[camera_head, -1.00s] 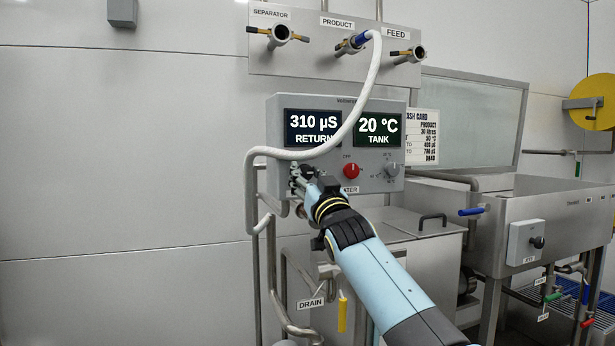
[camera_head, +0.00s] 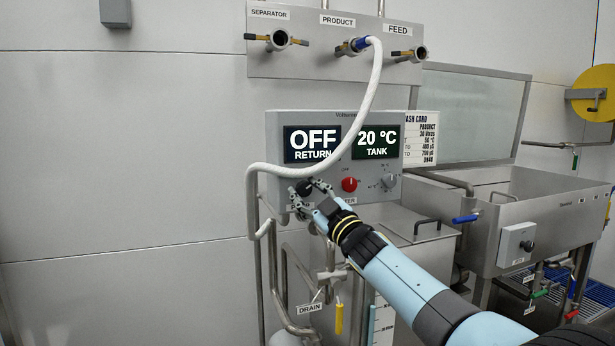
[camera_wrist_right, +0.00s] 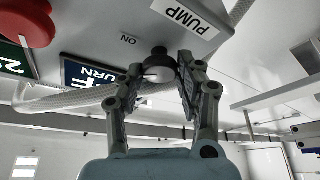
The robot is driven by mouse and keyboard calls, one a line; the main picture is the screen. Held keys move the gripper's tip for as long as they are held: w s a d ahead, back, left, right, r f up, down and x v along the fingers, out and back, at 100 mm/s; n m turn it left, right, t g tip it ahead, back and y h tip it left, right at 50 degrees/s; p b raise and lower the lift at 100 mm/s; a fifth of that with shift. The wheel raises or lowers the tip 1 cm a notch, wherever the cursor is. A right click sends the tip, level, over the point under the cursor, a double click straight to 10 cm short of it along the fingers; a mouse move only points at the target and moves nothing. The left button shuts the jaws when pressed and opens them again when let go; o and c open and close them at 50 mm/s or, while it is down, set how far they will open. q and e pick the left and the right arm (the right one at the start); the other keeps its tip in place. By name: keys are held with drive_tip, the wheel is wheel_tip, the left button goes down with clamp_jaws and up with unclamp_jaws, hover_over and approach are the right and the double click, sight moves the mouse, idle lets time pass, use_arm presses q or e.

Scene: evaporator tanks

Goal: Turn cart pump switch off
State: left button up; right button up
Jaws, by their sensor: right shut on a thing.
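The grey control box (camera_head: 335,178) has two displays; the left display (camera_head: 312,144) reads OFF / RETURN and the right one (camera_head: 377,141) reads 20 °C / TANK. The black pump switch (camera_head: 304,187) is at the lower left of the box face, partly covered by my right gripper (camera_head: 307,199). In the right wrist view, the dark switch knob (camera_wrist_right: 159,62) sits between the fingertips of my right gripper (camera_wrist_right: 160,75), which is shut on it. The PUMP label (camera_wrist_right: 184,12) and an ON mark (camera_wrist_right: 129,40) are beside it. My left gripper is not in view.
A red knob (camera_head: 349,184) and a grey knob (camera_head: 389,181) sit right of the switch. A white hose (camera_head: 345,142) loops past the box from the PRODUCT port (camera_head: 352,46). A steel sink (camera_head: 540,225) stands at the right.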

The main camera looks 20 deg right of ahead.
drive_tip(key=n+g+p, duration=0.1)
drive_tip(key=n, duration=0.1)
drive_tip(key=n+y+p, duration=0.1)
drive_tip(key=n+p, duration=0.1)
drive_tip(key=n, duration=0.1)
drive_tip(key=n+g+y+p, duration=0.1)
drive_tip(key=n+p, duration=0.1)
drive_tip(key=shift+r+n+g, duration=0.25)
drive_tip(key=shift+n+g, duration=0.05)
drive_tip(key=shift+n, duration=0.1)
drive_tip(key=n+g+p, duration=0.1)
drive_tip(key=n+p, duration=0.2)
drive_tip(key=shift+f+n, duration=0.1)
drive_tip(key=shift+n, duration=0.2)
drive_tip(key=shift+f+n+g+p, duration=0.1)
drive_tip(key=shift+n+g+p, duration=0.3)
drive_tip(key=shift+n+p, duration=0.1)
drive_tip(key=o, duration=1.1)
drive_tip(key=v, duration=1.2)
